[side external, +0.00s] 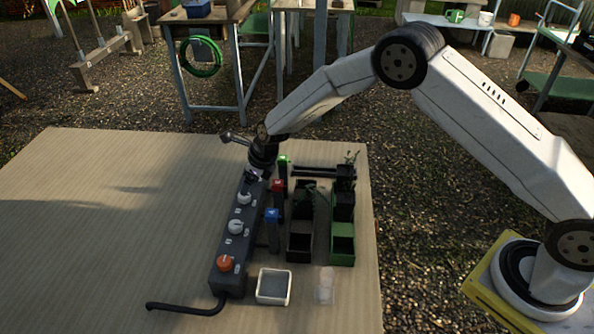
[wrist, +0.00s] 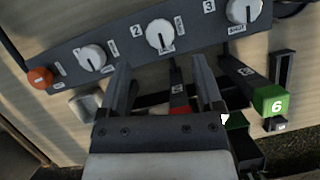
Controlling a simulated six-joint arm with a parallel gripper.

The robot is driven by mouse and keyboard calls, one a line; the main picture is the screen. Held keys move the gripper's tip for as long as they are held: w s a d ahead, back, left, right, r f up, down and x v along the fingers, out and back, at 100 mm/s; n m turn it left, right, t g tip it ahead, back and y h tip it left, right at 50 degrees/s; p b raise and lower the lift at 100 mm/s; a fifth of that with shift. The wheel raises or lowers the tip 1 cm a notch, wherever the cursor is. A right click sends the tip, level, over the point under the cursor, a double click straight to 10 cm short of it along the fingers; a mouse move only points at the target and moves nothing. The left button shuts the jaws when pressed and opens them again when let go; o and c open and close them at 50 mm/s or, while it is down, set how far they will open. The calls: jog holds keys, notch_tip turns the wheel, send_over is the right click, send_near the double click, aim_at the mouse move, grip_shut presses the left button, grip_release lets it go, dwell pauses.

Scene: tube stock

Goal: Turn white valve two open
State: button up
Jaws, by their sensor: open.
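White valve two (wrist: 160,35) is a round white knob on a dark grey panel (wrist: 200,32), with a "2" printed to its left. The dark mark on the knob points roughly down, toward a small label too blurred to read surely. My gripper (wrist: 160,66) is open and empty. Its two fingers point toward valve two, on either side of it and short of it in the picture. In the side view my gripper (side external: 262,160) is over the far end of the panel (side external: 232,245), and hides part of that end.
Other white knobs (wrist: 91,58) (wrist: 243,10) flank valve two, and an orange knob (wrist: 40,78) is at the panel's end. Red (side external: 277,186), blue (side external: 272,215) and green (wrist: 271,101) blocks stand beside the panel. Plant trays (side external: 342,245) lie right; the table's left is clear.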

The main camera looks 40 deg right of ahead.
aim_at(244, 199)
jog(key=shift+x, duration=3)
grip_shut()
